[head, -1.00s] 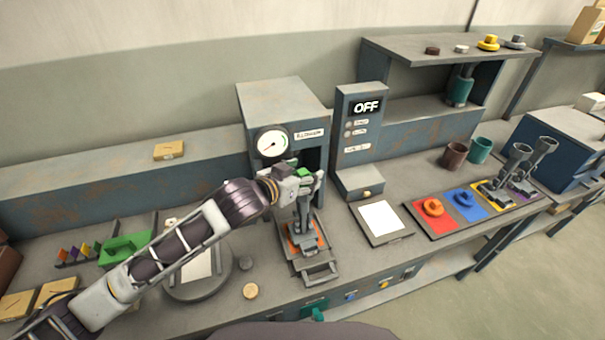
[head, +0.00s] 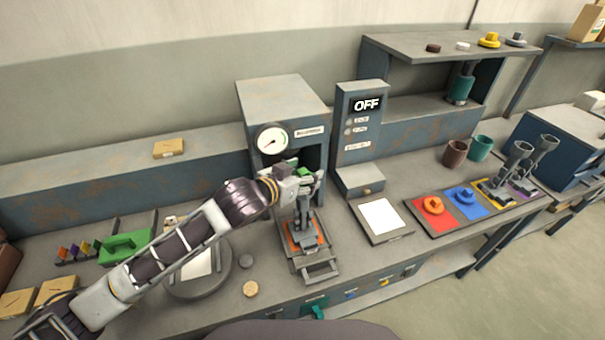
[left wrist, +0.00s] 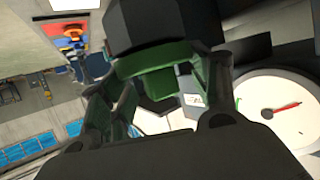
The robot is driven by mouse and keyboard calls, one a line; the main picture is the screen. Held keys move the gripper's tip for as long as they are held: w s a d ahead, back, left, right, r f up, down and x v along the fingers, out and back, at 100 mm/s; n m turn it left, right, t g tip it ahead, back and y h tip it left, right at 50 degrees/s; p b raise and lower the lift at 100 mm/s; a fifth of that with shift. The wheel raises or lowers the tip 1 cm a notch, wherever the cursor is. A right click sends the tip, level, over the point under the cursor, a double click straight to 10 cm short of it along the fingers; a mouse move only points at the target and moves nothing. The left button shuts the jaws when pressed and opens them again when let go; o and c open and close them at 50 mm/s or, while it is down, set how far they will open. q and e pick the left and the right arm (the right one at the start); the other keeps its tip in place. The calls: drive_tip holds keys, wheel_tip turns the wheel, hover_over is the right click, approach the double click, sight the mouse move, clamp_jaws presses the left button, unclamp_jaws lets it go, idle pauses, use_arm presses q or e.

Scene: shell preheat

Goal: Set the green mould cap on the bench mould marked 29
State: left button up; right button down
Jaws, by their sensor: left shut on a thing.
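The green mould cap (head: 303,171) is held in my left gripper (head: 307,181), at the mouth of the grey press-like cabinet with a round gauge. In the left wrist view the green piece (left wrist: 155,68) shows between the fingers, partly hidden by them and by a dark round part. Below the gripper, a grey mould-like piece (head: 305,226) stands on an orange plate in a metal tray. I cannot tell whether the cap touches anything below it. No number 29 is readable. My right gripper is not in view.
The gauge cabinet (head: 281,97) closely surrounds the gripper at the back. A control box (head: 361,135) reading OFF stands to its right. A white pad (head: 380,216), then red and blue mats (head: 464,202) with caps lie further right.

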use_arm(q)
drive_tip(key=shift+f, duration=0.25)
drive_tip(key=o, duration=0.7)
drive_tip(key=shift+o, duration=0.2)
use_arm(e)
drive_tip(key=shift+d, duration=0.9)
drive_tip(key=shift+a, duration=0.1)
